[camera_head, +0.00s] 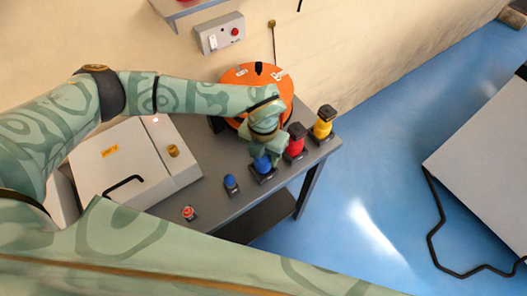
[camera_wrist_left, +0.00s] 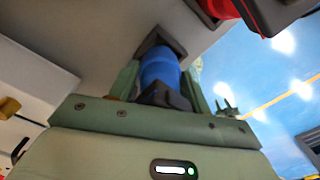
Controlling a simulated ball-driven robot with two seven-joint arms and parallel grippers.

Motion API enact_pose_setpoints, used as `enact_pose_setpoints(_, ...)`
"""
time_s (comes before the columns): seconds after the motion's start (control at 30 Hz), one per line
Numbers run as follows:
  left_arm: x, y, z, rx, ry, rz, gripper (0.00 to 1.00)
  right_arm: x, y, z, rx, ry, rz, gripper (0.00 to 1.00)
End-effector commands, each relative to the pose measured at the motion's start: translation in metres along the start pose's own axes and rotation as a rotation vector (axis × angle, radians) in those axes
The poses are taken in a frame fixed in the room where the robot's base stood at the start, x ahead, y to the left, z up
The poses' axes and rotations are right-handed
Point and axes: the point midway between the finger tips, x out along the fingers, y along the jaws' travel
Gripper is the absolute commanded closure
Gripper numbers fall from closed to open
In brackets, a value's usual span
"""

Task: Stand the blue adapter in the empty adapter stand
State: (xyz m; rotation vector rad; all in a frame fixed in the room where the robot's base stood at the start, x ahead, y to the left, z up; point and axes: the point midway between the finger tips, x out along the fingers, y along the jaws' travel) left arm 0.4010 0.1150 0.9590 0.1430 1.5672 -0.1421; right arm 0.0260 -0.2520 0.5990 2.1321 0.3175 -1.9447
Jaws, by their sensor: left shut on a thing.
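The blue adapter (camera_head: 262,163) is upright between the fingers of my left gripper (camera_head: 265,152), which is shut on it. In the left wrist view, the blue adapter (camera_wrist_left: 160,70) is between the two green fingers, its dark end toward the camera. A dark square adapter stand (camera_head: 263,177) shows directly below the adapter; its rim also shows in the left wrist view (camera_wrist_left: 158,38) around the adapter's far end. I cannot tell whether the adapter is fully seated. The gripper hides the adapter's upper part in the head view. My right gripper is not in view.
A red adapter (camera_head: 296,141) and a yellow adapter (camera_head: 323,123) stand close by on the right. A smaller blue piece (camera_head: 231,183) and an orange-red button (camera_head: 188,212) are nearer. An orange round thing (camera_head: 245,75) is behind my arm. A light machine (camera_head: 125,165) fills the left.

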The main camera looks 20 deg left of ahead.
Motion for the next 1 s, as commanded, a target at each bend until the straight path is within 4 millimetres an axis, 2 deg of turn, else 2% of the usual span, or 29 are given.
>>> enact_pose_setpoints(0.97, 0.025, 0.000, 0.000, 0.000, 0.000, 0.000, 0.79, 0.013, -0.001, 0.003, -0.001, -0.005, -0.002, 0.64)
enact_pose_setpoints(1.0, 0.026, 0.000, 0.000, 0.000, 0.000, 0.000, 0.49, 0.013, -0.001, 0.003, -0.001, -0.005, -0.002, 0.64)
